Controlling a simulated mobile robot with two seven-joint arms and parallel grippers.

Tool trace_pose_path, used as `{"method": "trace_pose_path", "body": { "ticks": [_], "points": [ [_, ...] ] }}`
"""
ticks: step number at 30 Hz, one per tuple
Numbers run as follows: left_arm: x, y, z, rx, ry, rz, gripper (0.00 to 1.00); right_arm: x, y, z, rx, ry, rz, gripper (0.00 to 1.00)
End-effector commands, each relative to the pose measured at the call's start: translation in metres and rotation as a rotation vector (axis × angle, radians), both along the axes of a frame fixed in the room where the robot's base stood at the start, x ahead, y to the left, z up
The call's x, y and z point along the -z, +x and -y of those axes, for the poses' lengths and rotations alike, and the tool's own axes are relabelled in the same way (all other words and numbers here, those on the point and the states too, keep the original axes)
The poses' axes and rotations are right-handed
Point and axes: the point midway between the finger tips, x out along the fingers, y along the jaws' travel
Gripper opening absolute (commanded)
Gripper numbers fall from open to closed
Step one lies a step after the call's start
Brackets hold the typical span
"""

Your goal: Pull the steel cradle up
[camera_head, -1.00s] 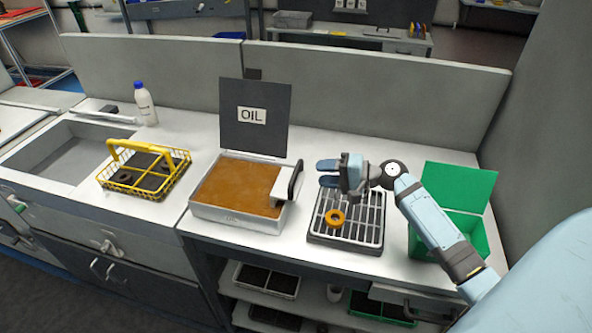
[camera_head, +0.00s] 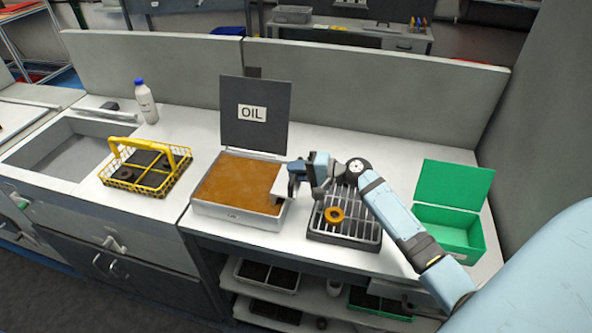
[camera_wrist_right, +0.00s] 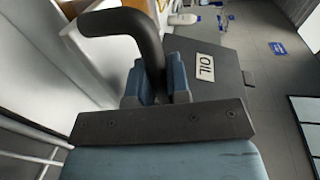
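The steel cradle (camera_head: 282,182) is a pale plate at the right end of the oil tank (camera_head: 240,216), with a black handle on its right. The rest of it is hidden in the brown oil. In the right wrist view the curved black handle (camera_wrist_right: 134,22) runs down between the blue fingers. My right gripper (camera_head: 296,172) is at this handle, and its fingers look closed on it; it also shows in the right wrist view (camera_wrist_right: 156,85). My left gripper is not in view.
The tank's dark lid marked OIL (camera_head: 255,115) stands open behind it. A drain rack (camera_head: 340,235) with an orange ring (camera_head: 334,215) lies to the right, under my arm. A green box (camera_head: 452,235) stands farther right, a yellow basket (camera_head: 147,170) to the left.

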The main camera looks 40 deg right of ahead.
Motion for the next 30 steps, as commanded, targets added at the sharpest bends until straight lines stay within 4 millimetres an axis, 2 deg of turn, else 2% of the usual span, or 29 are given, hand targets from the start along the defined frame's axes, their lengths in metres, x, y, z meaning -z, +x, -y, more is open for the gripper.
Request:
{"method": "trace_pose_path", "body": {
  "ticks": [5, 8, 15, 17, 26, 27, 30],
  "points": [
    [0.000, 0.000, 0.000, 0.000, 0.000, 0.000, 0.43, 0.000, 0.000, 0.000, 0.000, 0.000, 0.000, 0.00],
    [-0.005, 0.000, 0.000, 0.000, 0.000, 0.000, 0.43, -0.008, 0.000, 0.000, 0.000, -0.001, 0.001, 0.00],
    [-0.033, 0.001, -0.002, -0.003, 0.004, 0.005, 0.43, -0.057, 0.001, 0.001, 0.000, -0.001, 0.006, 0.00],
    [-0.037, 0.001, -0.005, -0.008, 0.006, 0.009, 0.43, -0.065, 0.001, 0.001, 0.000, 0.000, 0.005, 0.00],
    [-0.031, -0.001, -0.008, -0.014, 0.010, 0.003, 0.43, -0.067, 0.001, 0.001, 0.002, 0.003, 0.008, 0.00],
    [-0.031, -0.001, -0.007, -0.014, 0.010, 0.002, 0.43, -0.068, 0.001, 0.001, 0.002, 0.003, 0.008, 0.21],
    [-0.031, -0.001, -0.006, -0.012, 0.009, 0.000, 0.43, -0.067, 0.001, 0.001, 0.002, 0.002, 0.008, 0.41]
  ]
}}
